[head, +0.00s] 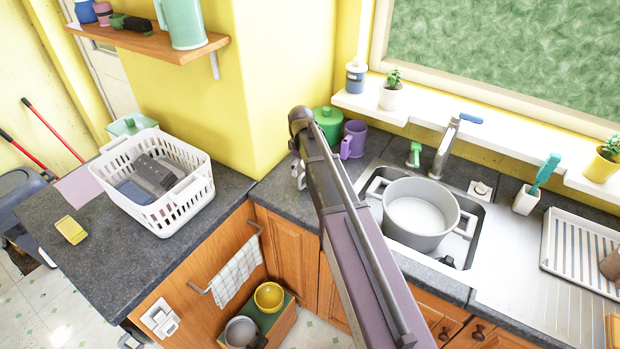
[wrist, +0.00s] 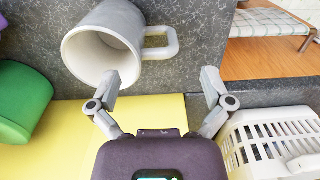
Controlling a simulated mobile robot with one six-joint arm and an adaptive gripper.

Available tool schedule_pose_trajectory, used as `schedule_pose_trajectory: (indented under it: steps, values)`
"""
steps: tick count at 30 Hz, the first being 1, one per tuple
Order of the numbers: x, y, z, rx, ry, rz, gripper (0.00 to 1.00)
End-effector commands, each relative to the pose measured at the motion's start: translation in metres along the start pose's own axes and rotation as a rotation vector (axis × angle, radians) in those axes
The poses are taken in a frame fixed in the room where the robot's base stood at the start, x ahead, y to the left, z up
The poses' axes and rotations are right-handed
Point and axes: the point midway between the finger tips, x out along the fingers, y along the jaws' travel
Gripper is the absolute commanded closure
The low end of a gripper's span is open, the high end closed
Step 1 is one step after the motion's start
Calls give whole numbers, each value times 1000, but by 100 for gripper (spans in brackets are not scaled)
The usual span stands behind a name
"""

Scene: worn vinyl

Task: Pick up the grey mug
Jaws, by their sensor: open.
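The grey mug (wrist: 105,45), pale grey with a lighter inside, is in the upper left of the wrist view, on the dark countertop. Its handle (wrist: 162,43) points right in that view. My gripper (wrist: 161,82) is open and empty, its two fingers spread apart. In the picture the left fingertip overlaps the mug's lower edge; I cannot tell whether it touches. The handle lies beyond the gap between the fingers. In the head view my arm hides most of the mug and gripper area.
A green canister (head: 328,124) and a purple mug (head: 353,139) stand close by near the wall. A sink with a large grey pot (head: 418,213) is to the right. A white basket (head: 157,180) stands on the left counter. A towel (head: 236,272) hangs below.

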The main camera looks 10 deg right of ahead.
Motion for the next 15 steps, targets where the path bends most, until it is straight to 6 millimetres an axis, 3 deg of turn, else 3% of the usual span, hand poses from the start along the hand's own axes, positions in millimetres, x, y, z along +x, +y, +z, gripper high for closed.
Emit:
schedule_pose_trajectory:
  steps: [15]
  values:
    - [41, 0, -1, 0, 0, 0, 0]
